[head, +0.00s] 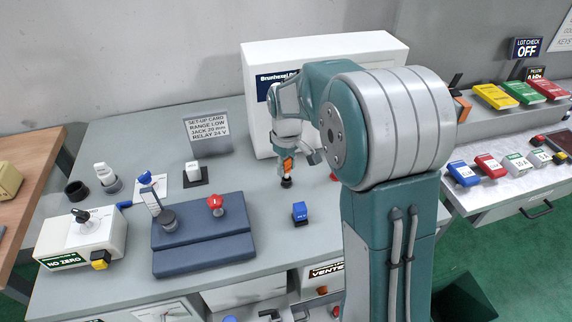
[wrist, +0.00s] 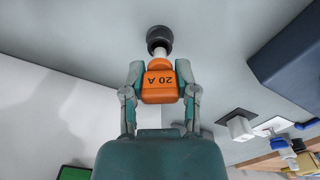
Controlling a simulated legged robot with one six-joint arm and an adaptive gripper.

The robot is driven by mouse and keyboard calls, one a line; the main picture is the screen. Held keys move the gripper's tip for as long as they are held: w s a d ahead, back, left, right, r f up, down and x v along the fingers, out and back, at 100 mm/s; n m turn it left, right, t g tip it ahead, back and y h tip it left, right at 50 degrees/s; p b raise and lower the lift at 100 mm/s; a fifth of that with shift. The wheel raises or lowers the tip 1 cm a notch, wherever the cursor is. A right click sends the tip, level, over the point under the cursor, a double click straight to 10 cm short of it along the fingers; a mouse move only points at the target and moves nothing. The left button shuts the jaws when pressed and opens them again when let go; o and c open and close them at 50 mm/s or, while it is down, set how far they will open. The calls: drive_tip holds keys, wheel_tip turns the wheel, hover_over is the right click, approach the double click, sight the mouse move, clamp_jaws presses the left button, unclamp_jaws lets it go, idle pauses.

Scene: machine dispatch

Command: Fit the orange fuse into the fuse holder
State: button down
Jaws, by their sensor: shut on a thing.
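The orange fuse (wrist: 158,86), marked 20 A, sits between the fingers of my gripper (wrist: 159,80) in the wrist view. My gripper is shut on it. The fuse's pale end points at a round black holder (wrist: 159,39) and appears to meet or overlap it; I cannot tell how deep it sits. In the head view the orange fuse (head: 287,163) shows at the tip of my gripper (head: 289,158), just above the small black fuse holder (head: 286,182) on the grey bench. My arm hides part of the area to the right.
A blue block (head: 300,212) stands in front of the holder. A navy fixture with a red knob (head: 215,203) lies to the left. A white cabinet (head: 258,55) stands behind. A setup card (head: 207,128) stands at the back left. Several coloured fuses (head: 463,173) lie on the right-hand bench.

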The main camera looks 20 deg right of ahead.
sight(286, 160)
drive_tip(key=shift+f, duration=1.3)
drive_tip(key=shift+c, duration=1.5)
unclamp_jaws()
drive_tip(key=o, duration=0.3)
drive_tip(key=shift+r, duration=3.05)
